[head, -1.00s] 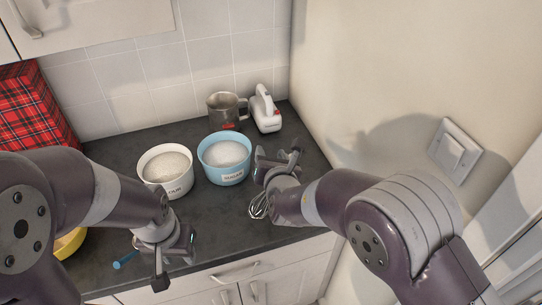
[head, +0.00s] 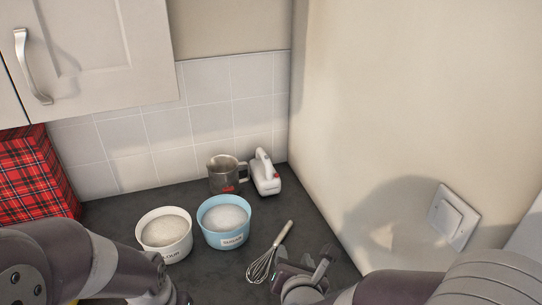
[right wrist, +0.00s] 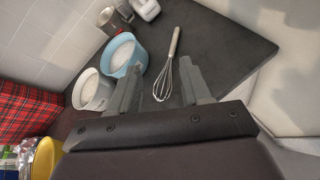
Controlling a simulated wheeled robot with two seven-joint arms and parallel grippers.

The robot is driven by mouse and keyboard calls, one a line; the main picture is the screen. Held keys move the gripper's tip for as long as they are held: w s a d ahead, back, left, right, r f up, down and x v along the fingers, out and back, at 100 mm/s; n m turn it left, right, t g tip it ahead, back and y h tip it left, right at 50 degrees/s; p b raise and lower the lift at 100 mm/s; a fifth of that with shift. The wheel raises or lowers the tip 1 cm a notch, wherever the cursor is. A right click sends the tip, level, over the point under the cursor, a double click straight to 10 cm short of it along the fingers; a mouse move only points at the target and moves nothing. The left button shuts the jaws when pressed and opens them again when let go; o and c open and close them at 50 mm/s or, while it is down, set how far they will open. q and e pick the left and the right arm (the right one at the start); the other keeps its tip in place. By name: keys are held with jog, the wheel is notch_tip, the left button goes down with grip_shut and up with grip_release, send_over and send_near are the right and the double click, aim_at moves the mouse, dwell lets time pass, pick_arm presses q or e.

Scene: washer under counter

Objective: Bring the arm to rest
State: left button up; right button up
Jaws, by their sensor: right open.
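My right gripper (head: 318,262) is at the lower right of the head view, over the dark counter beside a whisk (head: 268,256). It is open and empty; in the right wrist view its two fingers (right wrist: 160,90) stand apart. The whisk (right wrist: 166,72) lies on the counter beyond the fingertips, with its wire end nearer to them. My left arm (head: 90,262) comes in at the lower left of the head view. Its gripper is below the picture edge and out of sight.
A white flour bowl (head: 163,254), a blue sugar bowl (head: 222,239), a metal mug (head: 222,178) and a white hand mixer (head: 266,178) stand on the counter (head: 205,272). A wall with a switch (head: 453,216) closes the right side. A yellow bowl (right wrist: 45,160) shows in the wrist view.

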jog(key=s+d+f+m+g, duration=0.3)
jog(key=s+d+m+g, duration=0.2)
jog(key=m, duration=1)
jog(key=s+d+f+m+g, duration=0.3)
jog(key=s+d+m+g, duration=0.2)
jog(key=m, duration=1.1)
jog(key=shift+s+d+g, duration=0.4)
jog(key=shift+d+g, duration=0.4)
jog(key=shift+d, duration=0.05)
